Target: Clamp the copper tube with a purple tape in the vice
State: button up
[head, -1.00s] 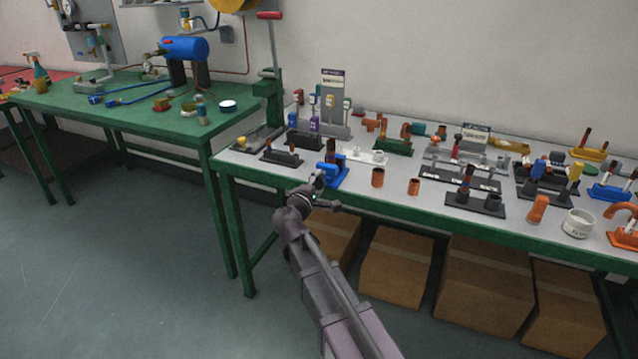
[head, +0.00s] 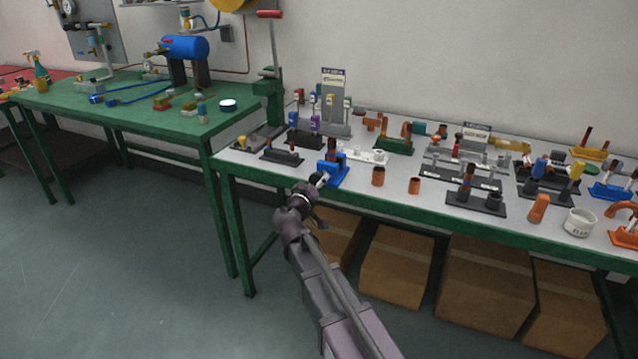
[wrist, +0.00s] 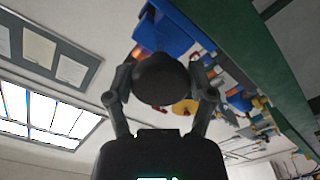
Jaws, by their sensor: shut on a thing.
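The blue vice (head: 338,176) stands at the front edge of the grey-topped bench in the head view. A dark copper-brown tube (head: 331,147) stands upright at it, apparently between its jaws; I cannot make out purple tape. My gripper (head: 320,180) is at the front of the vice. In the wrist view my gripper (wrist: 163,82) is shut on a dark round knob (wrist: 160,78), apparently the vice handle. The blue vice body (wrist: 170,30) is just beyond it, with a bit of copper (wrist: 143,50) beside it. The knob hides much of the vice.
Two short copper pieces (head: 378,176) stand right of the vice. A white holder (head: 362,155) is behind it and a dark holder (head: 282,156) to its left. Several fittings and racks crowd the bench to the right. Cardboard boxes (head: 398,262) are under the bench.

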jog(key=m, duration=0.5)
jog(key=shift+f+m, duration=0.1)
jog(key=shift+m, duration=0.3)
jog(key=m, duration=0.5)
jog(key=shift+a+m, duration=0.15)
jog(key=shift+m, duration=0.25)
jog(key=o, duration=1.1)
jog(key=shift+s+a, duration=0.1)
jog(key=v, duration=1.1)
jog(key=shift+s+a, duration=0.1)
jog(key=shift+s, duration=0.25)
